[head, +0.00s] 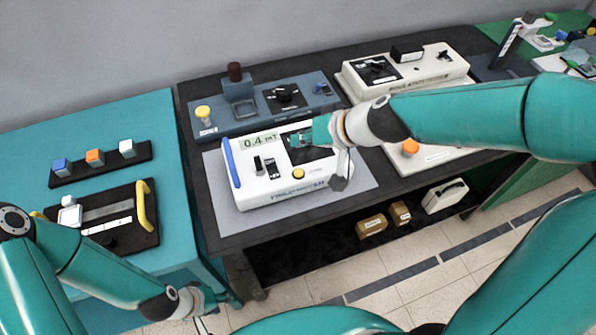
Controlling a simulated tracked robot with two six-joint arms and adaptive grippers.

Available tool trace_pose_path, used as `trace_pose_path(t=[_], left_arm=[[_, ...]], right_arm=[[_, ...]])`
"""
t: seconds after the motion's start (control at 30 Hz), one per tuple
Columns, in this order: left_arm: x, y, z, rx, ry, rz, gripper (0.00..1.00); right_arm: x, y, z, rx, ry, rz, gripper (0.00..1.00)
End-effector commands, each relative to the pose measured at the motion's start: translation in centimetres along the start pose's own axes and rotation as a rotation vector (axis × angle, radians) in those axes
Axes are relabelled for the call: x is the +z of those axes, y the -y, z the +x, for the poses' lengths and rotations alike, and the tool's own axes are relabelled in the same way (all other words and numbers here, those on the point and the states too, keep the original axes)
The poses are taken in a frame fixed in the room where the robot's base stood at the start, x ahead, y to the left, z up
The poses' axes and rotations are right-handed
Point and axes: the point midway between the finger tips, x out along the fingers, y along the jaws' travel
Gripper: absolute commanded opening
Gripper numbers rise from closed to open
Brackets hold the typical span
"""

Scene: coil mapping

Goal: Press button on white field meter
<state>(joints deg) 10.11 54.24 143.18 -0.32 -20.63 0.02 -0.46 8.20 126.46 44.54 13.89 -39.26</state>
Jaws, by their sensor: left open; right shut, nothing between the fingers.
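The white field meter (262,196) sits on a grey mat (237,217) on the dark bench. Its display (259,141) reads 0.4 mT. A round yellow button (298,174) shows on its front part, right of a black switch (272,169). My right gripper (340,180) is shut and empty over the right end of the meter, to the right of the button; whether it touches the meter I cannot tell. My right wrist hides part of the meter's right side. My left gripper (203,325) is open at the bottom edge, mostly cut off, away from the meter.
A blue-grey device with a yellow knob (203,112) stands behind the meter. White devices (442,68) stand at back right, one with an orange button (410,146). A teal table (95,120) with coloured blocks is at left. Boxes (371,226) lie on the lower shelf.

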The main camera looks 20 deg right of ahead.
Motion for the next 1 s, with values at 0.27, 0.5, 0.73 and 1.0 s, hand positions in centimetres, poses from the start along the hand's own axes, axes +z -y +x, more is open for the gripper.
trace_pose_path(t=[0.27, 0.5, 0.73, 1.0], left_arm=[[0.0, 1.1, 3.1, 0.000, 0.000, 0.000, 0.42], [-0.1, 2.2, 6.0, 0.000, 0.000, 0.000, 0.42], [-0.1, 2.7, 7.4, 0.000, 0.000, 0.000, 0.42], [-0.1, 2.7, 7.4, 0.000, 0.000, 0.000, 0.42]], right_arm=[[1.9, -1.8, 2.6, 0.000, 0.003, 0.001, 0.00], [3.6, -3.5, 4.9, 0.000, 0.002, 0.001, 0.00], [4.2, -4.1, 5.8, 0.000, 0.001, -0.002, 0.00], [4.2, -4.1, 5.8, -0.001, 0.001, -0.001, 0.00]])
